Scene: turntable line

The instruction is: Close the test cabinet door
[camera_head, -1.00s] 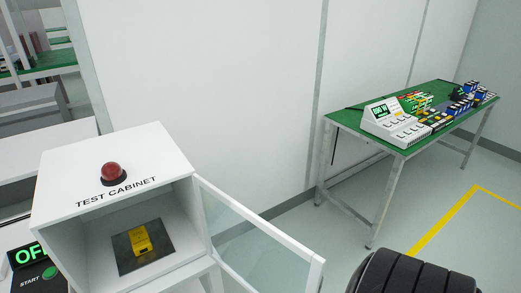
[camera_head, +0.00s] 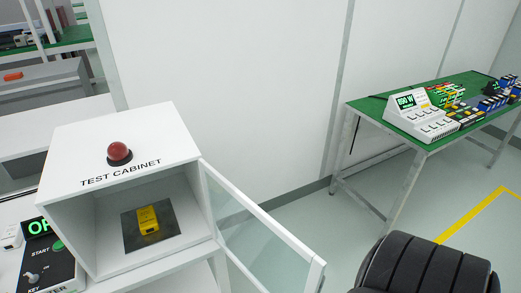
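The white test cabinet (camera_head: 182,138) stands at the lower left, with a red dome lamp (camera_head: 118,152) on its top. Its front is open. The glass door (camera_head: 262,240) with a white frame is hinged at the cabinet's right side and swings out toward the lower right. Inside, a yellow block-shaped unit (camera_head: 148,219) sits on a dark plate (camera_head: 131,233). A black ribbed part of my own arm shows at the bottom right, to the right of the door and apart from it. Neither gripper's fingers are in view.
A control box (camera_head: 50,262) with a green display, START button and key switch stands left of the cabinet. A green-topped table (camera_head: 372,112) with a white device (camera_head: 420,117) and several small parts is at the right. Grey floor lies between the door and table.

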